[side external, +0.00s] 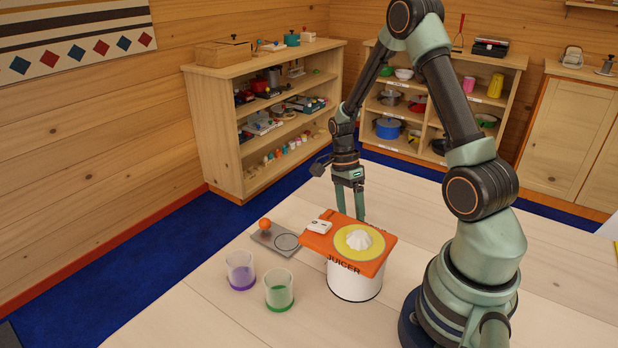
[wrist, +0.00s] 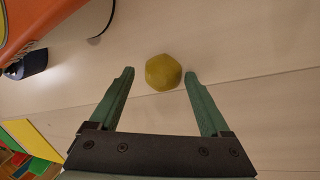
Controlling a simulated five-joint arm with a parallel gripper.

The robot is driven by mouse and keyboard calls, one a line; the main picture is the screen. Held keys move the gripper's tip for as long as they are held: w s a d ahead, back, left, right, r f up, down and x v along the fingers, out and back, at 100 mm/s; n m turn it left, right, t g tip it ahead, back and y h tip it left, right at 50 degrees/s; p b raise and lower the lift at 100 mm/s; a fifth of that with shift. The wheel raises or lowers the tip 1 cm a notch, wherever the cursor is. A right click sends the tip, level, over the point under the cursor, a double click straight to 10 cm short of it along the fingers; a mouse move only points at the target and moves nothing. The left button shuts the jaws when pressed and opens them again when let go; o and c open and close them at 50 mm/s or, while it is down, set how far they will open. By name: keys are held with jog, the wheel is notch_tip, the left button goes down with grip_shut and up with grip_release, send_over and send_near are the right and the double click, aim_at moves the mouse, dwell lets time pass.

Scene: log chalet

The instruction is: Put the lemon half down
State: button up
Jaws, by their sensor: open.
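The lemon half (wrist: 163,72) is a yellow lump on the pale wooden tabletop in the wrist view, between the tips of my gripper (wrist: 159,74). The fingers are spread, with a gap visible on each side of it. In the side view my gripper (side external: 351,206) points down behind the juicer, and the lemon half is hidden there. The juicer (side external: 330,243) has an orange top with a yellow dish and white cone, on a white round base. I cannot tell the exact height of the fingertips above the table.
A grey plate (side external: 269,243) with an orange knob lies left of the juicer. A glass with purple (side external: 240,270) and a glass with green (side external: 279,290) stand at the front left. The juicer's orange edge (wrist: 40,18) is close at the wrist view's upper left. The table behind is clear.

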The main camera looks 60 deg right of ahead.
jog(key=v, duration=1.3)
jog(key=s+a+r+n+t+h, duration=0.1)
jog(key=a+r+n+t, duration=0.3)
jog(key=a+n, duration=0.5)
jog(key=s+a+r+n+t, duration=0.2)
jog(key=a+r+n+t, duration=0.2)
jog(key=n, duration=1)
jog(key=a+r, duration=0.3)
jog(key=a, duration=0.2)
jog(key=shift+s+r+t+h, duration=0.25)
jog(key=shift+s+t+h, duration=0.15)
